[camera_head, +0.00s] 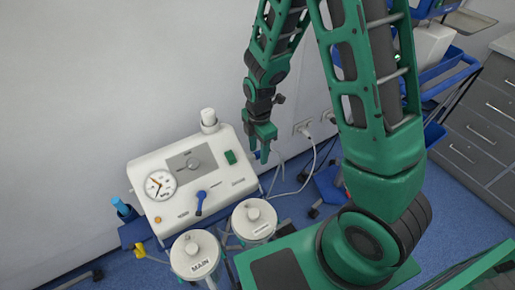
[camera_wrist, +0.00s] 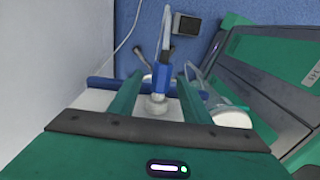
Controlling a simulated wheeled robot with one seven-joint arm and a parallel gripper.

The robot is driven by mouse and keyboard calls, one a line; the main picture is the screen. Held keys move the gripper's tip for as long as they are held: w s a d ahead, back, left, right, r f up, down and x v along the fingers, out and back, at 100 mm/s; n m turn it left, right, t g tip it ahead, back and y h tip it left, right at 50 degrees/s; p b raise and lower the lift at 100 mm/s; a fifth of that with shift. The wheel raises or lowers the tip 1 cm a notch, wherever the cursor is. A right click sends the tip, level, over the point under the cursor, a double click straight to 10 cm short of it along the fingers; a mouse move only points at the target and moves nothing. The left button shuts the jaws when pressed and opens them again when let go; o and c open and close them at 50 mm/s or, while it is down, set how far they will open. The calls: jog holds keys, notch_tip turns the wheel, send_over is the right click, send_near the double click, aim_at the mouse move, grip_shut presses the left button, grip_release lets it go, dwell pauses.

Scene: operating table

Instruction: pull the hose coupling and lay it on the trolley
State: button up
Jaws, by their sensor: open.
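The hose coupling (camera_wrist: 161,77) is a blue piece on a pale round port (camera_wrist: 157,104) in the wrist view, with a clear hose leading up from it. My gripper (camera_wrist: 160,80) is open, one green finger on each side of the coupling; I cannot tell whether they touch it. In the head view my gripper (camera_head: 262,149) points down at the right side of the white suction unit (camera_head: 225,183), with a bit of blue at its tips. A blue trolley (camera_head: 455,72) with shelves stands at the upper right, partly behind my arm.
Two lidded canisters, one marked MAIN (camera_head: 194,254) and another (camera_head: 254,219), stand in front of the unit. A light blue fitting (camera_head: 122,208) is at its left. Cables hang from a wall socket (camera_head: 302,128). Grey drawers (camera_head: 485,120) stand far right.

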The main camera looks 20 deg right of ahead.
grip_shut()
jog(key=c, duration=0.9)
grip_release()
grip_shut()
jog(key=shift+r, duration=0.1)
jog(key=shift+h, duration=0.3)
jog(key=shift+w+d, duration=0.25)
jog(key=shift+d, duration=1.05)
jog(key=shift+w+d, duration=0.2)
jog(key=shift+d, duration=1.05)
jog(key=shift+r, duration=0.1)
notch_tip(320, 180, up, 7)
jog(key=d, duration=0.2)
jog(key=shift+w+r, duration=0.2)
dwell(0.5)
dwell(0.5)
